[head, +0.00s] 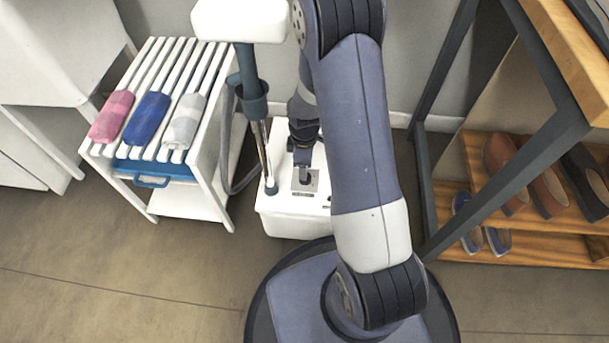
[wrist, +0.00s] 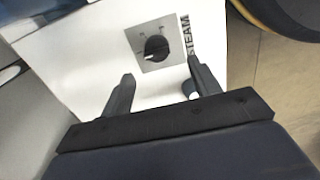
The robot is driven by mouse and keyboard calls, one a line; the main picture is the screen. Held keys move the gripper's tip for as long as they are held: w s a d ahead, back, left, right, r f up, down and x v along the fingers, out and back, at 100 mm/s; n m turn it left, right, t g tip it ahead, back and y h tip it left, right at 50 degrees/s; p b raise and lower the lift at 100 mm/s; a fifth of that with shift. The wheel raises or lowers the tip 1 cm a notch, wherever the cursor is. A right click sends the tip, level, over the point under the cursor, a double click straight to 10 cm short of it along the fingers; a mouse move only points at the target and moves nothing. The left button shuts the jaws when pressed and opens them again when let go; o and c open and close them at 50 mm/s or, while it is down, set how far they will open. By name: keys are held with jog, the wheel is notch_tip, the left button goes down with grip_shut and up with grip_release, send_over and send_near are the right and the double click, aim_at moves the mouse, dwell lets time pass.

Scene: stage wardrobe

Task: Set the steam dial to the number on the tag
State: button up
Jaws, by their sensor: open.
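The steamer (head: 285,222) is a white box on the floor, with a pole rising from it. Its steam dial (wrist: 156,47) is a black round knob on a grey square plate marked STEAM in the wrist view. A light mark shows on the knob; the scale is too small to read. My gripper (wrist: 160,70) is open, with its fingers apart on the near side of the dial and nothing between them. In the head view my gripper (head: 303,172) is over the plate and hides the knob. I can make out no tag with a number in either view.
A white slatted rack (head: 183,62) with pink, blue and grey rolled cloths stands left of the steamer. The steamer's pole (head: 262,142) and grey hose are close left of my gripper. A shoe rack (head: 540,243) with a dark frame stands right. Floor at front left is clear.

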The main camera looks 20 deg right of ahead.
jog(key=f+b, duration=0.1)
jog(key=f, duration=0.2)
jog(key=f+b, duration=0.1)
jog(key=f, duration=0.3)
jog(key=shift+w+d+f, duration=0.1)
jog(key=shift+w+d, duration=0.05)
jog(key=shift+d, duration=0.05)
jog(key=shift+c, duration=0.5)
jog(key=c, duration=0.9)
